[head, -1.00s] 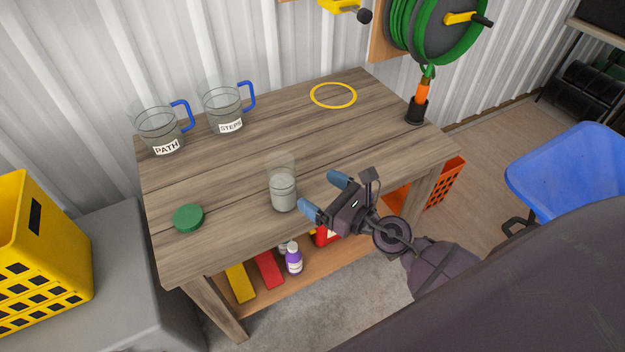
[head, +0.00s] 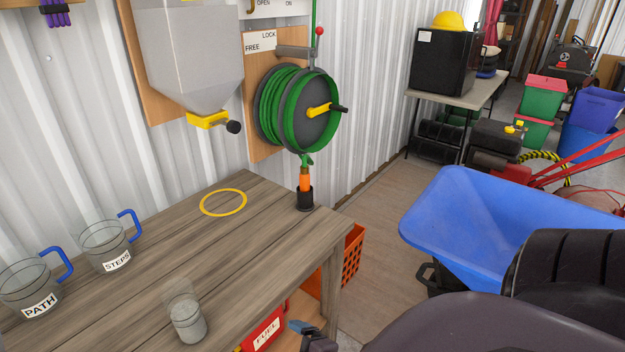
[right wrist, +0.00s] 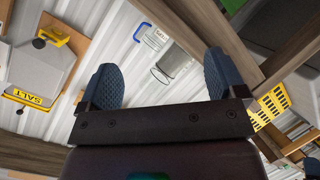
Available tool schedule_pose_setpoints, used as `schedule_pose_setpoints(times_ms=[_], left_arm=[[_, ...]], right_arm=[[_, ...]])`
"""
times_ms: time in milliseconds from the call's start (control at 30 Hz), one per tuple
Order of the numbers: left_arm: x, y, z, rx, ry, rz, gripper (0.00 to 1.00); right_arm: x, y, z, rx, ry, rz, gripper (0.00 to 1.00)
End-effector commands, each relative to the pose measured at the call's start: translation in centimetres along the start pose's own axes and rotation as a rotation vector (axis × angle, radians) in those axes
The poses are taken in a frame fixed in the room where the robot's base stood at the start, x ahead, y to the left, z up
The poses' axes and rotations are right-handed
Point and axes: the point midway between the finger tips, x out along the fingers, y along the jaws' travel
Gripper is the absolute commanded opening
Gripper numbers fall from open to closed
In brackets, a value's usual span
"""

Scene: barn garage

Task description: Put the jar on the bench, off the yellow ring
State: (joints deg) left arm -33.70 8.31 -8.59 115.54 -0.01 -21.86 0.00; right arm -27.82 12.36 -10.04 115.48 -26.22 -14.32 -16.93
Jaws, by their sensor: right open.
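The jar (head: 187,320) is clear glass with pale contents. It stands upright on the wooden bench (head: 262,240), near the front edge and apart from the yellow ring. The yellow ring (head: 215,214) lies flat and empty farther back on the bench. My right gripper (right wrist: 160,80) is open in the right wrist view, with nothing touching its blue fingers. In the head view only a bit of it shows at the bottom edge, to the right of the jar. Clear glass shows beyond the fingers in the wrist view; I cannot tell if it is the jar. My left gripper is not in view.
Two glass mugs with blue handles, STEPS (head: 105,246) and PATH (head: 30,290), stand at the bench's left. A black holder (head: 304,198) with an orange nozzle stands at the far right corner. A hopper (head: 190,60) and hose reel (head: 300,110) hang above. The bench around the ring is clear.

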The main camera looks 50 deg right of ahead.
Motion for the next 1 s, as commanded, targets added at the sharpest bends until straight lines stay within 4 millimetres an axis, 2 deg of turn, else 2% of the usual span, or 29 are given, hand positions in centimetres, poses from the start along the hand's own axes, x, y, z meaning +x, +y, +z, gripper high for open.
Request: schedule_pose_setpoints(times_ms=[100, 200, 333, 500, 1000], left_arm=[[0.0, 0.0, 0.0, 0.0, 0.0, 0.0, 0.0], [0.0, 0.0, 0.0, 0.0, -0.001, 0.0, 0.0], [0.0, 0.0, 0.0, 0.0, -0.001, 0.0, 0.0], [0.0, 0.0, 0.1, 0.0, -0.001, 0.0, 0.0], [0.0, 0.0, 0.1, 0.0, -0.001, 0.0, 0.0]], right_arm=[[-1.6, -2.3, 1.9, 0.338, -0.091, -0.068, 0.9], [-2.7, -3.9, 2.8, 0.563, -0.151, -0.108, 0.9], [-3.6, -5.2, 3.3, 0.744, -0.2, -0.139, 0.9], [-3.9, -5.6, 3.4, 0.811, -0.219, -0.15, 0.9], [-3.8, -5.6, 3.4, 0.805, -0.217, -0.15, 0.9]])
